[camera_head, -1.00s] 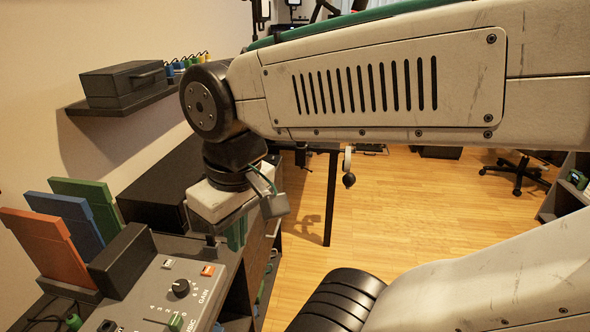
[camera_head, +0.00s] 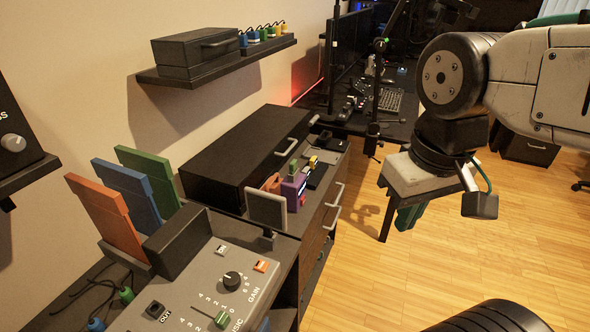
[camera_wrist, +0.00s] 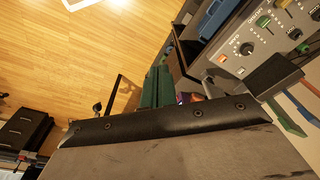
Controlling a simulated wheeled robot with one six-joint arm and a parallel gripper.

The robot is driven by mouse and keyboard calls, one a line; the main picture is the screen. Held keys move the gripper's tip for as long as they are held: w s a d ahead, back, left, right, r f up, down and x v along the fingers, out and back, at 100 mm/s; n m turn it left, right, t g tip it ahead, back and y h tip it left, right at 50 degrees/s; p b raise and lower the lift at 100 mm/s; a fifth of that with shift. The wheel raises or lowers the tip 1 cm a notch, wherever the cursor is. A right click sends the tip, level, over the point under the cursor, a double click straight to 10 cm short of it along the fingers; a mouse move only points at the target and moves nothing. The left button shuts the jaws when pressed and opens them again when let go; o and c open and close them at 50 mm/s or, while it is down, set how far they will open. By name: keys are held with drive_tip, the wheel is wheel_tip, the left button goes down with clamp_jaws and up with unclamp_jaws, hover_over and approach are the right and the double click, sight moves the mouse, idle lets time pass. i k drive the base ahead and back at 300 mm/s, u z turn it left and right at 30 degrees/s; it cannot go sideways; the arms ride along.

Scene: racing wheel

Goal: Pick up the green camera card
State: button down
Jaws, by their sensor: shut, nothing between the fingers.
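The lower part of the green card is hidden by the holder's dark block (camera_head: 176,240). My gripper (camera_head: 408,217) hangs over the floor, well to the right of the cards and apart from them. Its green fingers look closed together and empty. They also show in the wrist view (camera_wrist: 157,90), where a green edge (camera_wrist: 286,118) of the card shows at right.
A grey console (camera_head: 205,290) with knobs and sliders lies in front of the cards. A small grey screen (camera_head: 267,210) stands to their right, before a long black case (camera_head: 245,155). A wall shelf (camera_head: 215,65) with a black box is above. Open wooden floor lies beneath my gripper.

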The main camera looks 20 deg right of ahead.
sight(294, 163)
drive_tip(key=u, duration=0.05)
drive_tip(key=k, duration=1.15)
drive_tip(key=z, duration=0.9)
drive_tip(key=i, duration=0.85)
drive_tip(key=z, duration=0.55)
drive_tip(key=i, duration=0.7)
drive_tip(key=u, duration=0.95)
drive_tip(key=i, duration=0.95)
drive_tip(key=u, duration=0.95)
